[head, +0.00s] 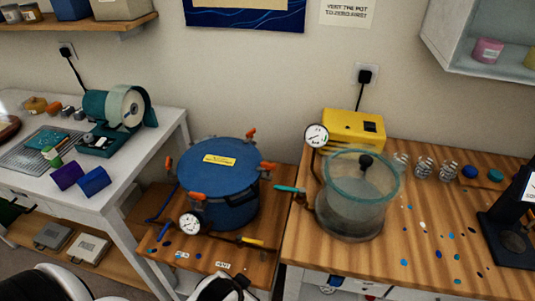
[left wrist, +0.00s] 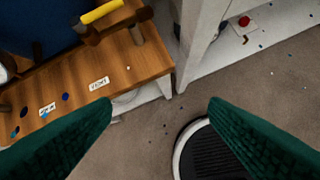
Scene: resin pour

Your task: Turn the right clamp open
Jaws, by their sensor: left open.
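The blue pressure pot (head: 222,190) stands on the low wooden bench with its lid on. Several clamps with orange handles sit around its rim. The right clamp (head: 268,166) is at the right of the lid, its orange handle pointing outward to the right. My left gripper (left wrist: 160,103) shows in the left wrist view as two green fingers, wide apart with nothing between them. It is over the floor beside the bench, apart from the pot. The pot's blue side (left wrist: 35,28) fills that view's upper left corner; no clamp shows there. My right gripper is not in view.
A yellow-handled valve (head: 252,241) and a gauge (head: 190,224) are at the pot's front. A glass vacuum chamber (head: 357,195) with a teal-handled valve (head: 289,189) stands close on the right. The left table (head: 150,128) holds tools.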

